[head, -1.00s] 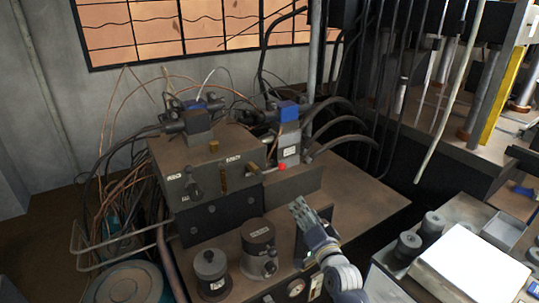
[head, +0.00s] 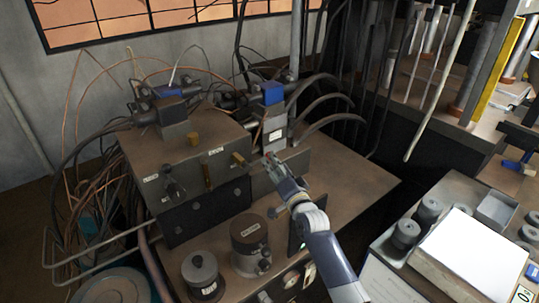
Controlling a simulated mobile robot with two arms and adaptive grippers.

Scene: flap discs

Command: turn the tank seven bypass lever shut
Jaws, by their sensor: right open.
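A dark manifold block (head: 205,221) stands on the brown bench, with several small levers on its upper front. A black lever (head: 174,189) is at the left, a brass one (head: 206,176) in the middle and another brass one (head: 239,160) at the right. White tags sit beside them, too small to read, so I cannot tell which lever is tank seven's bypass. My right gripper (head: 269,163) is open, just right of the right brass lever, in front of the valve with the blue cap. I cannot tell whether it touches anything. My left gripper is not in view.
Two dark cylinders (head: 249,243) and (head: 201,273) stand on the bench in front of the block. Black hoses (head: 325,124) arch behind my right gripper. A white-topped box (head: 474,252) stands at the right. The bench (head: 352,178) right of my arm is clear.

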